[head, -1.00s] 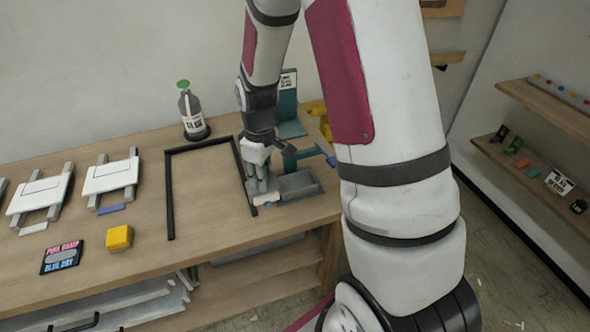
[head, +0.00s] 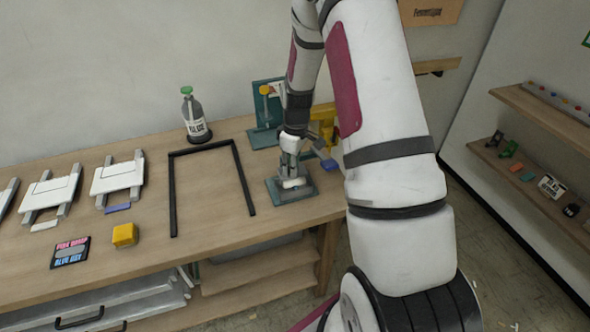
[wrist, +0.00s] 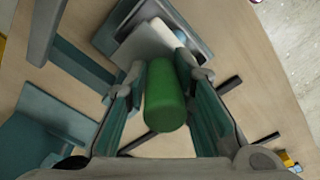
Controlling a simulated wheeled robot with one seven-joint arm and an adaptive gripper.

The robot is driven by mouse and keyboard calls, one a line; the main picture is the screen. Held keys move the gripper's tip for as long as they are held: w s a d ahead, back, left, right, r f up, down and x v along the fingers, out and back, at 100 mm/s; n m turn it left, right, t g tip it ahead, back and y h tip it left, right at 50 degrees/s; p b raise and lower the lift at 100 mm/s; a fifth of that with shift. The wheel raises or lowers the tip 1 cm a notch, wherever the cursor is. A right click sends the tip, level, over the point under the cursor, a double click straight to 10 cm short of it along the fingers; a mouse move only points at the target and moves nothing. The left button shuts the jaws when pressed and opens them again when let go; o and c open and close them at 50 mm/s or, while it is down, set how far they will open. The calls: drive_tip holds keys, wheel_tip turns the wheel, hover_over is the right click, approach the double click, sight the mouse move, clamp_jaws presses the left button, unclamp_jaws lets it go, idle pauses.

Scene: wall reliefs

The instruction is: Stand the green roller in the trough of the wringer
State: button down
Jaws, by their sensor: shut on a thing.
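The green roller (wrist: 166,95) is between the fingers of my gripper (wrist: 165,90) in the wrist view, and the gripper is shut on it. The wringer (head: 274,190), a grey and teal device with a flat base, stands near the right end of the bench. In the head view my gripper (head: 290,160) is right over it. In the wrist view the grey and white part of the wringer (wrist: 150,38) shows beyond the roller's far end. The roller is hidden in the head view. I cannot tell whether it touches the trough.
A teal stand (head: 262,112) is behind the wringer. A yellow block (head: 125,235), a sign card (head: 70,252) and white panels (head: 118,177) lie farther left. Bare bench separates them.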

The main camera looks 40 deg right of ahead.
drive_tip(key=shift+s+a+f, duration=0.15)
drive_tip(key=shift+f, duration=0.35)
drive_tip(key=shift+s+a+f, duration=0.1)
drive_tip(key=shift+f, duration=0.4)
drive_tip(key=c, duration=1.6)
unclamp_jaws()
drive_tip(key=shift+o, duration=1)
drive_tip(key=shift+w+f, duration=0.15)
drive_tip(key=shift+w+d, duration=0.1)
drive_tip(key=shift+w, duration=0.1)
drive_tip(key=shift+r, duration=0.2)
